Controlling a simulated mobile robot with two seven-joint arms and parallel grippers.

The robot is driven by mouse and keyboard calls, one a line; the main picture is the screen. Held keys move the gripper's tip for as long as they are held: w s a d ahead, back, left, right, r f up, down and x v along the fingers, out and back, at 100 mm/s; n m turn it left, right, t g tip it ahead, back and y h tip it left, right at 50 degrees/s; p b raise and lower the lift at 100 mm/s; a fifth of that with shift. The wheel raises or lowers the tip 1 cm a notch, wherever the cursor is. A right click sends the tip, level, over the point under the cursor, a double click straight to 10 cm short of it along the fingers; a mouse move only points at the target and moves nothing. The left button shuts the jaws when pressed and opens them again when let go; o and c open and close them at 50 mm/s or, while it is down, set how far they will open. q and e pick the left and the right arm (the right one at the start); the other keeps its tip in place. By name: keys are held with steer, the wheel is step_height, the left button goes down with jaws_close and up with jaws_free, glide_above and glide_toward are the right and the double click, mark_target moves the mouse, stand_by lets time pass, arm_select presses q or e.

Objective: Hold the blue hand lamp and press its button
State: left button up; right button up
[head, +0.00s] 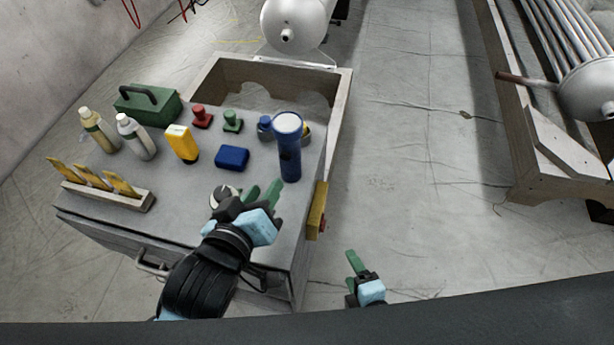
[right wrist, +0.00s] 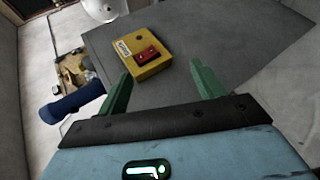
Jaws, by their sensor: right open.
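The blue hand lamp (head: 289,150) stands upright near the right edge of the grey cabinet top in the head view, its pale round end up. In the right wrist view the blue lamp (right wrist: 72,104) shows at the left. I cannot make out its button. My left gripper (head: 262,194) is over the cabinet top, in front of the lamp and apart from it, with its green fingers spread and nothing between them. My right gripper (head: 356,264) is off the cabinet's right side, low in the head view. In the right wrist view its open fingers (right wrist: 160,88) are empty.
A yellow box with a red switch (head: 317,210) is on the cabinet's right side. A wooden holder (head: 107,196) is at left. The floor right of the cabinet is clear.

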mark_target(294, 166)
steer(key=w+a+r+n+t+y, duration=0.1)
steer(key=w+a+r+n, duration=0.2)
steer(key=w+r+n, duration=0.2)
steer(key=w+a+r+n+t+y, duration=0.1)
steer(key=w+a+r+n+t, duration=0.1)
steer(key=w+r+n, duration=0.3)
steer(key=w+a+r+n+t+y, duration=0.1)
steer(key=w+a+r+n, duration=0.3)
steer(key=n, duration=0.6)
steer(key=shift+w+a+r+n+t+y, duration=0.2)
steer(key=shift+w+a, duration=0.1)
steer(key=shift+w, duration=0.35)
steer(key=shift+w+a+r+n+t+y, duration=0.1)
steer(key=shift+w+a+r+t+y, duration=0.15)
steer(key=shift+w, duration=0.4)
steer(key=shift+x, duration=3.9)
steer(key=shift+f, duration=0.1)
arm_select(q)
steer(key=shift+c, duration=0.3)
arm_select(e)
steer(key=c, duration=1.1)
arm_select(q)
jaws_close()
arm_select(e)
steer(key=shift+c, duration=0.2)
